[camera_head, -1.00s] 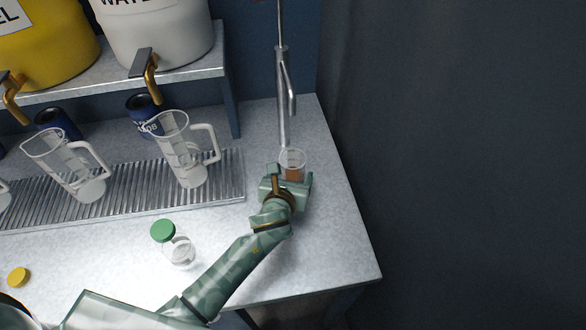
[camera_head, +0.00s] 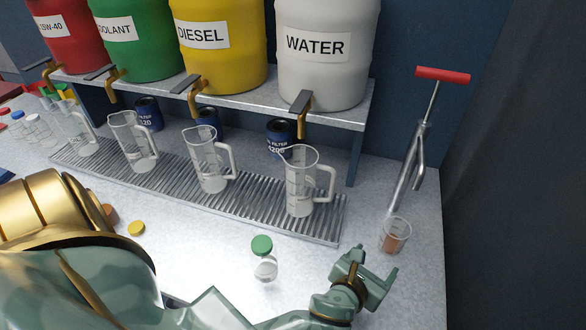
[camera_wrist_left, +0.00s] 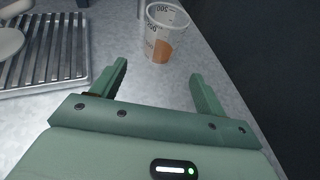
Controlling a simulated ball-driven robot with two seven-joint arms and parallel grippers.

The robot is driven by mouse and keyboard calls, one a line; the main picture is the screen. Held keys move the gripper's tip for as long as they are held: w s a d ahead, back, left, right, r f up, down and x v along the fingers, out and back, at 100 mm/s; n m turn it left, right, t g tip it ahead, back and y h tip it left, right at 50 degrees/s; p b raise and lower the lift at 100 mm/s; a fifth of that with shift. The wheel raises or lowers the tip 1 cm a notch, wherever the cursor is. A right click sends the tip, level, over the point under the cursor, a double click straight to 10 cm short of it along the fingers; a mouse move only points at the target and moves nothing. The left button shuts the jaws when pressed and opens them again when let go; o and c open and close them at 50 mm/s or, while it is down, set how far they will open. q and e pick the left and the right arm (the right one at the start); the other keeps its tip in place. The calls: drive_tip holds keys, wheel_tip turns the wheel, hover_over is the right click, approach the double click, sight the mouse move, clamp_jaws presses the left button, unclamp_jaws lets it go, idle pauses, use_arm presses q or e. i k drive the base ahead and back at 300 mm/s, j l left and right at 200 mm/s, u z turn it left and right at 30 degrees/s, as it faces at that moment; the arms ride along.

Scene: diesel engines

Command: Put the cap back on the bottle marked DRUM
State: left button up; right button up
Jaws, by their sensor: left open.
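A yellow cap (camera_head: 136,228) lies loose on the bench at the left in the head view. Near it, a brownish thing (camera_head: 108,213) is mostly hidden behind my arm; I cannot tell what it is. No label reading DRUM is legible. A clear bottle (camera_head: 265,268) with a green cap (camera_head: 262,244) stands front centre. A small beaker (camera_head: 396,234) with brown liquid stands at the right. My left gripper (camera_head: 374,262) is open and empty, just in front of the beaker. In the left wrist view the beaker (camera_wrist_left: 160,45) stands beyond the open fingers (camera_wrist_left: 158,72). My right gripper is not in view.
Several clear jugs (camera_head: 300,190) stand on a ribbed drip tray (camera_head: 325,228) under tapped drums (camera_head: 320,75). Small capped bottles (camera_head: 35,125) stand at far left. A red-handled pump (camera_head: 410,165) rises behind the beaker. The bench ends at the right.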

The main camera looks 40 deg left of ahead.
sight(112, 212)
drive_tip(key=k, duration=0.9)
